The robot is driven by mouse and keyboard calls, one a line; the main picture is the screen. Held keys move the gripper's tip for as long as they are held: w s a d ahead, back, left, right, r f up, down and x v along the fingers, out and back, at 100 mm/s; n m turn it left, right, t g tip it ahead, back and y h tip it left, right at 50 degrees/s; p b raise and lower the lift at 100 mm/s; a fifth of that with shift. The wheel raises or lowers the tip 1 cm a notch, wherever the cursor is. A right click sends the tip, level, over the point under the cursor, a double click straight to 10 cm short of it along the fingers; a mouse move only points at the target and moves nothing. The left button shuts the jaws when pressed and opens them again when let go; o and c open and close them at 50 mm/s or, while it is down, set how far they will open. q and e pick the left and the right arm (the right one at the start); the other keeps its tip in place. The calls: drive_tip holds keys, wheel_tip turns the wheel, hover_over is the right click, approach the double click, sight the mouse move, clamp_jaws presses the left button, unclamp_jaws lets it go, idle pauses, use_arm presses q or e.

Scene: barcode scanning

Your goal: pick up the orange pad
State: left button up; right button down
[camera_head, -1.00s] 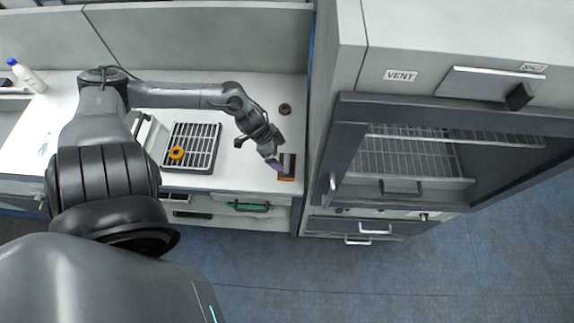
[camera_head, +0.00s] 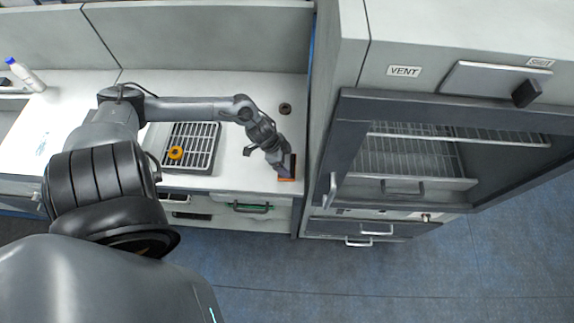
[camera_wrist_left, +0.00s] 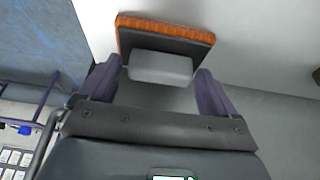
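The orange pad (camera_head: 288,179) lies at the right front of the white table, with a grey handle block on its back. In the left wrist view the orange pad (camera_wrist_left: 165,31) is at the top, and its grey handle (camera_wrist_left: 160,68) reaches down between the fingers. My left gripper (camera_head: 284,168) is at the pad. Its two purple fingers (camera_wrist_left: 159,70) are open on both sides of the handle, with what looks like a small gap at each side. My right gripper is not in view.
A black rack tray (camera_head: 203,142) holds an orange ring (camera_head: 175,153) to the left. A dark round ring (camera_head: 285,108) lies behind my gripper. A tall grey cabinet (camera_head: 330,110) stands close on the right. A white bottle (camera_head: 26,75) is at far left.

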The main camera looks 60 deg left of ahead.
use_arm(q)
drive_tip(key=c, duration=0.9)
drive_tip(key=shift+r, duration=0.1)
drive_tip(key=shift+r, duration=0.8)
wheel_tip(320, 180, up, 3)
drive_tip(key=shift+f+p, duration=0.1)
drive_tip(key=shift+p, duration=0.35)
drive_tip(key=s+d+r, duration=0.1)
drive_tip(key=d+r, duration=0.1)
drive_tip(key=d, duration=0.1)
drive_tip(key=s+d+r+p, duration=0.1)
drive_tip(key=s+d+r, duration=0.1)
drive_tip(key=d, duration=0.2)
drive_tip(key=s+d+r, duration=0.2)
drive_tip(key=d, duration=0.1)
drive_tip(key=shift+s+d+r+p, duration=0.1)
drive_tip(key=shift+d+r+p, duration=0.1)
drive_tip(key=shift+r+p, duration=0.1)
